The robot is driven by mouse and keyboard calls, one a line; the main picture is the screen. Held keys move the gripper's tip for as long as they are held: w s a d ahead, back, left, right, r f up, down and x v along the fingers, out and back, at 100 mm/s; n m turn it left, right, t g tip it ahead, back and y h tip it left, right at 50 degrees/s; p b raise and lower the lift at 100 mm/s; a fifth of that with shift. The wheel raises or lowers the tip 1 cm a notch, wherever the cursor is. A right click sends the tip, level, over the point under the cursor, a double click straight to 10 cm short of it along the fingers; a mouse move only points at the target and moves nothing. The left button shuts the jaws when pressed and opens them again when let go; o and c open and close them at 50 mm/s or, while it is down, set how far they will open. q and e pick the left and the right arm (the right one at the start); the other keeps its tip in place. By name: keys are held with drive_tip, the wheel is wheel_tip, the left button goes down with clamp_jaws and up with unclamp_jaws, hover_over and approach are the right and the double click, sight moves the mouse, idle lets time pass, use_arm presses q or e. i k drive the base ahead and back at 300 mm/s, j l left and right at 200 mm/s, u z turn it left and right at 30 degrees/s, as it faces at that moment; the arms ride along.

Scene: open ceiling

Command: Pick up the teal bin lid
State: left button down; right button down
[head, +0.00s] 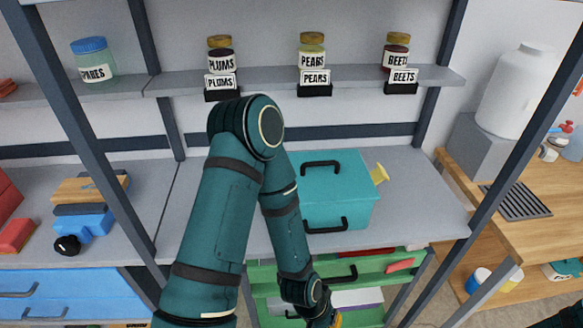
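The teal bin (350,209) stands on the grey shelf right of centre. Its flat teal lid (345,178) is on top, with a black handle (320,164) near the back of it. A second black handle is on the bin's front. My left arm rises in front of the bin, bends at the elbow and comes down again, hiding the bin's left side. Its wrist is at the bottom edge, below and in front of the bin, and the fingers are out of frame. My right gripper is not in view.
A yellow piece (379,173) sticks out at the bin's right side. Below is an open green drawer (375,267) with items inside. Labelled jars, such as the pears jar (312,50), line the upper shelf. A dark post (510,150) stands right; shelf right of the bin is clear.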

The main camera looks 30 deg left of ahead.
sight(338, 176)
drive_tip(key=j+u, duration=0.1)
drive_tip(key=u, duration=0.6)
drive_tip(key=j+z, duration=0.2)
drive_tip(key=z, duration=0.15)
drive_tip(key=k, duration=0.05)
